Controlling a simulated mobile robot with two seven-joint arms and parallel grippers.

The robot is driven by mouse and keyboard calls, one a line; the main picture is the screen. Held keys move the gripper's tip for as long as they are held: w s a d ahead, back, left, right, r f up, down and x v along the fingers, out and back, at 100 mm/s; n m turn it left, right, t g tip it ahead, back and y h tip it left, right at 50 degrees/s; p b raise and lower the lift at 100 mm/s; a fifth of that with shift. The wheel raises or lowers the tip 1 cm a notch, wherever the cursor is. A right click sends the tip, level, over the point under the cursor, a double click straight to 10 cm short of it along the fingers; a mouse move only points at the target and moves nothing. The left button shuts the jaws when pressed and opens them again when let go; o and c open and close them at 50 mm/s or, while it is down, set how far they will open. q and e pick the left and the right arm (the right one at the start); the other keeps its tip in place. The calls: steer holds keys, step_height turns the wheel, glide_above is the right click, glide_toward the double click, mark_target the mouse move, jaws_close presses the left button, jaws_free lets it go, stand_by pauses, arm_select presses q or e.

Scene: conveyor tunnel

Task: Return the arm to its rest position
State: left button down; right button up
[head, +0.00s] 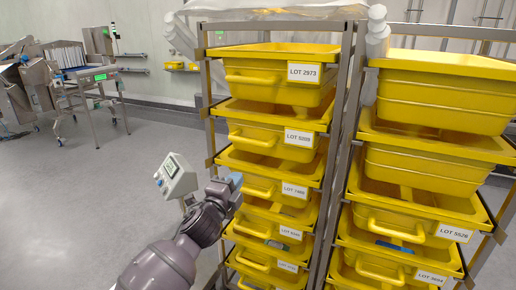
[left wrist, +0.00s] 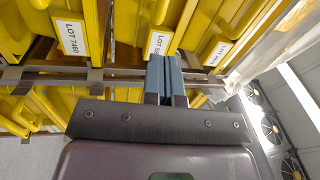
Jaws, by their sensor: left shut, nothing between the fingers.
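My left gripper (head: 235,182) is in front of the left rack of yellow bins in the head view, at about the height of the middle bins. In the left wrist view its two blue-grey fingers (left wrist: 164,78) are together with nothing between them. Behind the fingers are the rack's metal rail and bins with lot labels. I cannot tell whether the fingers touch the rack. My right gripper is not in view.
The left rack holds several yellow bins (head: 268,78), and a second rack of yellow bins (head: 440,100) stands to its right. A grey device with a small screen (head: 175,175) stands left of my gripper. Open floor (head: 70,200) lies at left, with a conveyor machine (head: 85,72) beyond.

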arm_select(q)
steer(key=s+a+f+n+g+y, duration=0.2)
steer(key=s+a+f+n, duration=0.3)
steer(key=s+f, duration=0.5)
steer(key=s+a+f+n+g+y, duration=0.2)
steer(key=s+a+f+n, duration=0.4)
steer(key=s, duration=0.9)
steer(key=s+a+f+n+g+y, duration=0.2)
steer(key=s+a+f+n, duration=0.3)
steer(key=s+f+n, duration=0.4)
steer(key=s+f+g, duration=0.1)
steer(key=s+f, duration=0.3)
steer(key=f, duration=0.2)
steer(key=shift+a+g+y, duration=0.35)
steer(key=shift+g+y, duration=0.05)
steer(key=shift+s, duration=0.1)
